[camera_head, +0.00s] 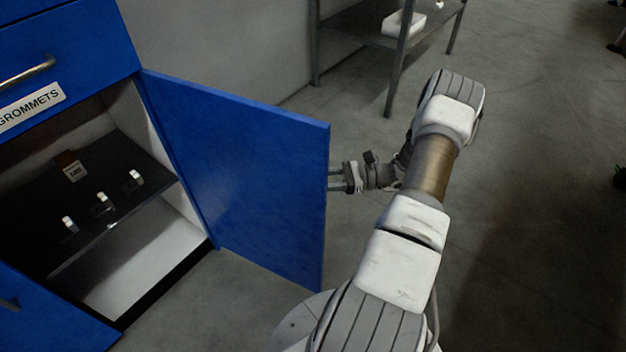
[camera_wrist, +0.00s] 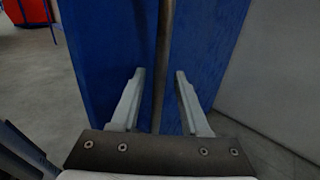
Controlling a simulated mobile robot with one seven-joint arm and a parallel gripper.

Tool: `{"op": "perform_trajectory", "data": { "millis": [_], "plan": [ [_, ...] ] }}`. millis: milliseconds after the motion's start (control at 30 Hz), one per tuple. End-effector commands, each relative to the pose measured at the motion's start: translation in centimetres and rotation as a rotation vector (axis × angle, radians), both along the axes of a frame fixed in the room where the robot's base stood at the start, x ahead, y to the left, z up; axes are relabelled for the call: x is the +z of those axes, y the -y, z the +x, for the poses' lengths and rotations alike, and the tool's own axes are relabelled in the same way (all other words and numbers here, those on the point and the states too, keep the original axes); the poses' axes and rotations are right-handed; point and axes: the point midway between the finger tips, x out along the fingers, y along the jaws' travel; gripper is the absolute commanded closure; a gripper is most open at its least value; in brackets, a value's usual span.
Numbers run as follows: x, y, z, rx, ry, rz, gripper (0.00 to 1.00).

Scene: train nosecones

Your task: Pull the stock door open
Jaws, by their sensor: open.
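The blue stock door (camera_head: 235,165) stands swung out from the cabinet in the head view, hinged on its left edge, with the inside shelf showing. Its outer face (camera_wrist: 205,45) fills the middle of the wrist view. A grey bar handle (camera_wrist: 163,60) runs upright on that face. My gripper (camera_head: 335,180) is at the door's free edge, on the outer side, partly hidden by the door. In the wrist view my gripper (camera_wrist: 157,75) is open, with the lower part of the handle between its two fingers. I cannot tell whether either finger touches it.
A drawer labelled GROMMETS (camera_head: 32,105) is above the opening. A dark shelf (camera_head: 100,240) inside holds small pale parts and a tag. Another blue door (camera_head: 45,315) is at lower left. A metal rack (camera_head: 390,45) stands behind. The floor (camera_head: 540,200) at right is clear.

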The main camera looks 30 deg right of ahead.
Motion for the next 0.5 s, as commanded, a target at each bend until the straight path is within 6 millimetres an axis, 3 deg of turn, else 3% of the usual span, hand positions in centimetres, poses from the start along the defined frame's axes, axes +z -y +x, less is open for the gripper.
{"op": "perform_trajectory", "data": {
  "millis": [333, 500],
  "plan": [
    [0.0, 0.4, -0.2, 0.000, 0.000, 0.000, 0.53],
    [0.0, 2.5, -1.3, -0.003, -0.001, -0.002, 0.53]
  ]
}}
